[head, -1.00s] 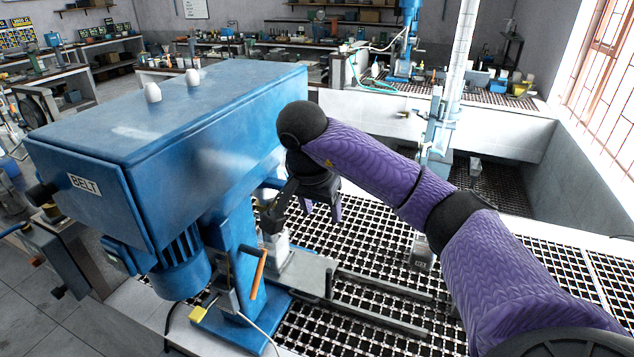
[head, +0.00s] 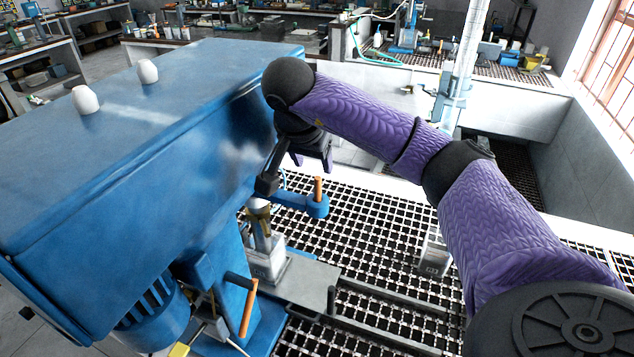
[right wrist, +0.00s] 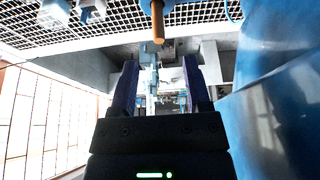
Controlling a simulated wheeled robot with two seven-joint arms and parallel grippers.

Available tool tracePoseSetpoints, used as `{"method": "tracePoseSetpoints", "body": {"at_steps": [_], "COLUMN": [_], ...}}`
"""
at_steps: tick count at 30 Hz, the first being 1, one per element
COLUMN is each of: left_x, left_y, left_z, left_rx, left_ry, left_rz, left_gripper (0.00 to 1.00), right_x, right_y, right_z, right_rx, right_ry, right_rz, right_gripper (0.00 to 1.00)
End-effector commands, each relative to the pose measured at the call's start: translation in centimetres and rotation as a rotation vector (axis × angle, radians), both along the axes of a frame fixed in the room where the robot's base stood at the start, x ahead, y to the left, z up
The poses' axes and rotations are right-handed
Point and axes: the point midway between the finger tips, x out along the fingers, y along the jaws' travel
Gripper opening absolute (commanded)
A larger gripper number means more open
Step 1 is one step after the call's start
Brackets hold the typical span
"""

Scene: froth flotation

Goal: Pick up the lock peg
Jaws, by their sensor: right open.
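An upright orange-brown peg (head: 318,188), which looks like the lock peg, stands in the end of a blue arm (head: 290,201) jutting from the blue machine. My right gripper (head: 313,162) is open and empty, just above the peg in the head view and apart from it. In the right wrist view the peg (right wrist: 158,24) shows at the top centre, beyond the open fingers (right wrist: 160,78) and roughly in line with the gap between them. My left gripper is in neither view.
The large blue machine housing (head: 130,130) stands close on the left of my right gripper. An orange-handled lever (head: 248,308) and a grey base block (head: 300,282) are below. Black grating (head: 375,225) spreads to the right, with a small grey box (head: 435,258) on it.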

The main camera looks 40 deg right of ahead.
Motion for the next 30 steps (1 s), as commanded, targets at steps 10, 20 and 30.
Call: {"method": "tracePoseSetpoints", "body": {"at_steps": [10,20,30], "left_x": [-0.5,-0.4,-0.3], "left_y": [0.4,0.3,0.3], "left_z": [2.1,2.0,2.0], "left_rx": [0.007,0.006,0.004], "left_ry": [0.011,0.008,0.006], "left_rz": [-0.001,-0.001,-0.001], "left_gripper": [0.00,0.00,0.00], "right_x": [1.3,1.5,1.5], "right_y": [-2.2,-2.6,-2.5], "right_z": [-5.5,-6.6,-6.5], "right_rx": [0.001,0.000,0.000], "right_ry": [0.004,-0.001,-0.001], "right_rz": [-0.003,0.000,0.000], "right_gripper": [0.62,0.55,0.00]}}
